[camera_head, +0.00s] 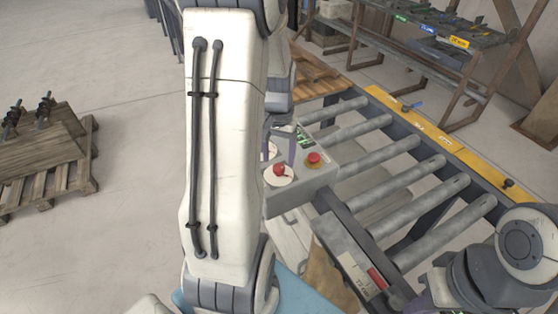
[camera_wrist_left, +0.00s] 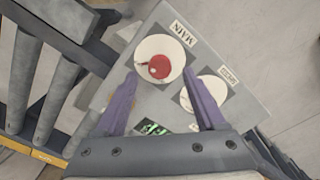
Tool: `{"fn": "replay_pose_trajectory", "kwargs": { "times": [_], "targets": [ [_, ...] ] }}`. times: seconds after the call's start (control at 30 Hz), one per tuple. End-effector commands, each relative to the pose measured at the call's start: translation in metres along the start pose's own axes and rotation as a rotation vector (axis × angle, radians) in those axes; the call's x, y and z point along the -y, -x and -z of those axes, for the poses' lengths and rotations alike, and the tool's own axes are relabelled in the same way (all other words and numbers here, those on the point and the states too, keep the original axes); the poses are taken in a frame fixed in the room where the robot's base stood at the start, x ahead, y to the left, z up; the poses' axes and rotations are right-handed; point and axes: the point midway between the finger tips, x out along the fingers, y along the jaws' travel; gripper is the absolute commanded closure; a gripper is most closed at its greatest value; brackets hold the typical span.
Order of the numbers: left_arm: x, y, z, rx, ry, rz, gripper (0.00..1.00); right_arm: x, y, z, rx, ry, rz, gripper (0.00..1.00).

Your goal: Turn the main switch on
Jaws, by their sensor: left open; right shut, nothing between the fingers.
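The main switch is a red knob on a white round plate (camera_wrist_left: 148,50), next to a "MAIN" label in the left wrist view. In the head view the red knob (camera_head: 279,169) sits on the near part of the grey control box (camera_head: 300,186). My left gripper (camera_wrist_left: 163,88) is open above the box, its purple fingers spread on either side of the knob's lower edge, with nothing held. Whether a finger touches the knob cannot be told. In the head view my left arm hides part of this gripper. My right gripper (camera_head: 436,288) is shut and empty at the lower right, partly cut off by the frame.
A second white round plate (camera_wrist_left: 205,92) is partly behind a finger. A green display (camera_wrist_left: 152,128) and a red button (camera_head: 314,158) are also on the box. A roller conveyor (camera_head: 400,185) with a yellow rail lies to the right. A wooden pallet (camera_head: 75,180) is on the left.

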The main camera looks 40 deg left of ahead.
Motion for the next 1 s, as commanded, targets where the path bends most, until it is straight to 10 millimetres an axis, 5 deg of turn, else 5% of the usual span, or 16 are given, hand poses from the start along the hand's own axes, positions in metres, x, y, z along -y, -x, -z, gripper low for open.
{"fn": "replay_pose_trajectory", "kwargs": {
  "times": [0.2,0.53,0.57,0.73,1.0],
  "targets": [
    [0.0,-0.025,0.0,0.002,0.0,0.0,0.28,0.0,0.005,0.0,0.0,0.001,0.0,1.0],
    [0.0,-0.029,0.0,-0.001,0.0,0.0,0.28,0.0,0.005,0.0,0.0,0.001,0.0,1.0],
    [0.0,-0.029,0.0,-0.001,0.0,0.0,0.32,0.0,0.005,0.0,0.0,0.001,0.0,1.0],
    [0.0,-0.029,0.0,-0.001,0.0,0.0,0.97,0.0,0.005,0.0,0.0,0.001,0.0,1.0],
    [0.0,-0.029,0.0,-0.001,0.014,0.0,1.0,0.0,0.005,0.0,0.0,0.001,0.0,1.0]
  ]
}}
